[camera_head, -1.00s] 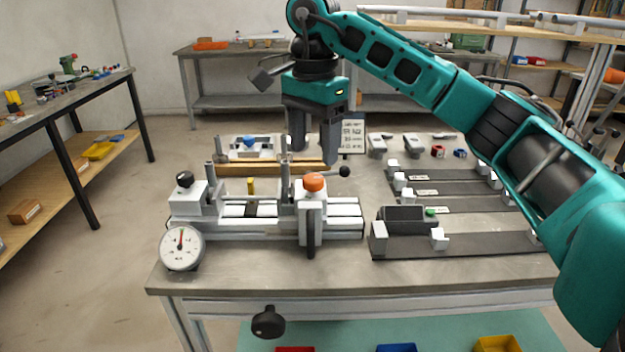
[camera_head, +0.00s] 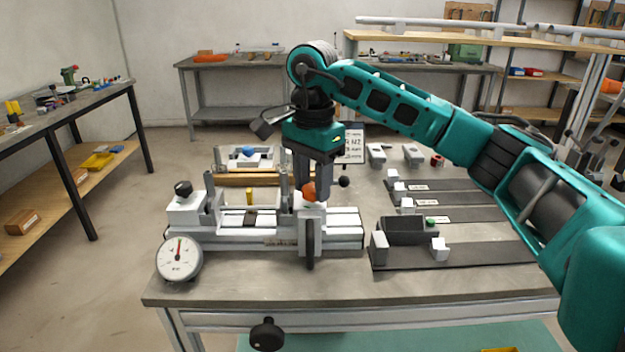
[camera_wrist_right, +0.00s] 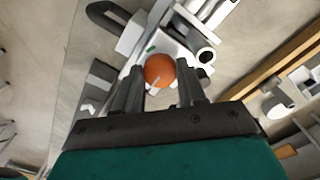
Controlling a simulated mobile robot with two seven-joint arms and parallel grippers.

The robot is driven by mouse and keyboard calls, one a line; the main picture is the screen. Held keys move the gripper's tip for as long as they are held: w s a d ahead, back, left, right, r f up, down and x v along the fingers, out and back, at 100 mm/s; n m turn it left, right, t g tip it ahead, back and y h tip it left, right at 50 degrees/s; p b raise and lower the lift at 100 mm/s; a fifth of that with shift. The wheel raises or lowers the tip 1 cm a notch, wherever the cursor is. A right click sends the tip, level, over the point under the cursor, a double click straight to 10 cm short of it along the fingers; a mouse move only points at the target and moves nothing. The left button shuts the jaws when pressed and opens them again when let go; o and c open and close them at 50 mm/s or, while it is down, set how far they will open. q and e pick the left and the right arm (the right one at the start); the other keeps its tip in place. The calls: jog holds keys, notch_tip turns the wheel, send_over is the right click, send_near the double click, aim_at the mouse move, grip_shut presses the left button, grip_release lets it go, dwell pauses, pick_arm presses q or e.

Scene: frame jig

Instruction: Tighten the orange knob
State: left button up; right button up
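The orange knob (camera_head: 308,193) sits on top of the white clamp block of the jig (camera_head: 310,230). My right gripper (camera_head: 314,186) points down at the knob from above, with its fingers around it in the head view. In the right wrist view, the knob (camera_wrist_right: 159,70) lies between the two fingertips (camera_wrist_right: 160,68). The fingers are apart, and a small gap shows on the knob's right side; contact on the left side is unclear. My left gripper is not in view.
A dial gauge (camera_head: 179,258) stands at the jig's front left. A black-tipped lever (camera_head: 344,182) is close to the right of my gripper. Dark rails with white blocks (camera_head: 455,255) lie to the right. The front strip of the table (camera_head: 300,287) is clear.

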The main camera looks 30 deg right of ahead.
jog(key=c, duration=0.5)
jog(key=shift+c, duration=0.2)
